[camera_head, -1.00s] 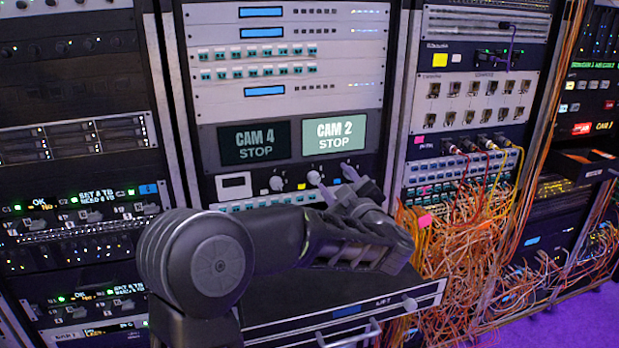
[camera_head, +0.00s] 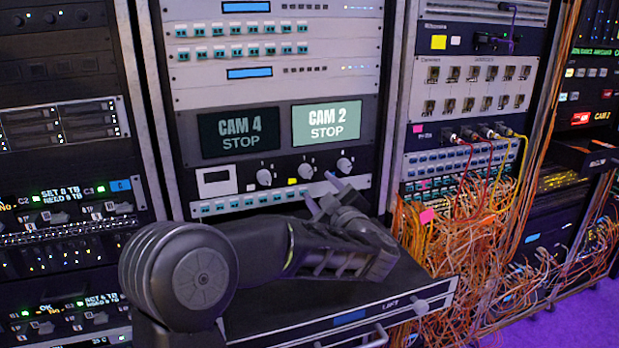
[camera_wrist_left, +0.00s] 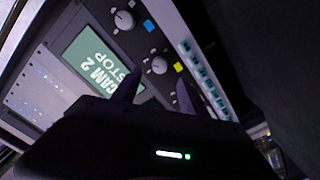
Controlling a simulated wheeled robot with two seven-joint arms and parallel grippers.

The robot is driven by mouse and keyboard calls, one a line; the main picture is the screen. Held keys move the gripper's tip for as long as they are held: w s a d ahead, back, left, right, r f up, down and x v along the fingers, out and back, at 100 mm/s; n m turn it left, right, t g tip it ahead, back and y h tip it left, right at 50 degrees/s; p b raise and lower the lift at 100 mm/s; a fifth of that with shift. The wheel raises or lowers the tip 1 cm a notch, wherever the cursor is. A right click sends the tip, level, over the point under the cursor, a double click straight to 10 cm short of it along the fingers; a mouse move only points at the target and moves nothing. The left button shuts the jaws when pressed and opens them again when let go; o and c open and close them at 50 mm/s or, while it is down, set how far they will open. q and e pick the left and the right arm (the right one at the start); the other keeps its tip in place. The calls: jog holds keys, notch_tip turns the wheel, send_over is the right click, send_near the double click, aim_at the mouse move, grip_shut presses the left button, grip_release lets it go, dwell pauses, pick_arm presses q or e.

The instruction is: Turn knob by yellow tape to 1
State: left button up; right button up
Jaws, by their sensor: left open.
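Three knobs sit in a row on the panel under the CAM 4 and CAM 2 displays. The yellow tape (camera_head: 292,181) is just below and left of the middle knob (camera_head: 305,171). In the left wrist view the same knob (camera_wrist_left: 159,65) has the yellow tape (camera_wrist_left: 179,67) beside it. Its pointer setting is too small to read. My left gripper (camera_head: 322,194) is open and empty, just below and right of that knob in the head view. In the wrist view its two fingers (camera_wrist_left: 158,82) lie either side of and short of the knob. My right gripper is out of view.
The left knob (camera_head: 264,177) has white tape (camera_head: 251,187) beside it; the right knob (camera_head: 344,164) is close to my fingers. A row of connectors (camera_head: 245,203) runs below. A drawer unit (camera_head: 345,317) juts out under my arm. Orange cables (camera_head: 450,255) hang at the right.

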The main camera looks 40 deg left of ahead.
aim_at(308, 174)
pick_arm(q)
jog(key=p+x, duration=0.1)
jog(key=x, duration=0.6)
jog(key=shift+w+a+p, duration=0.15)
jog(key=shift+a+p, duration=0.2)
jog(key=shift+p, duration=0.05)
grip_shut()
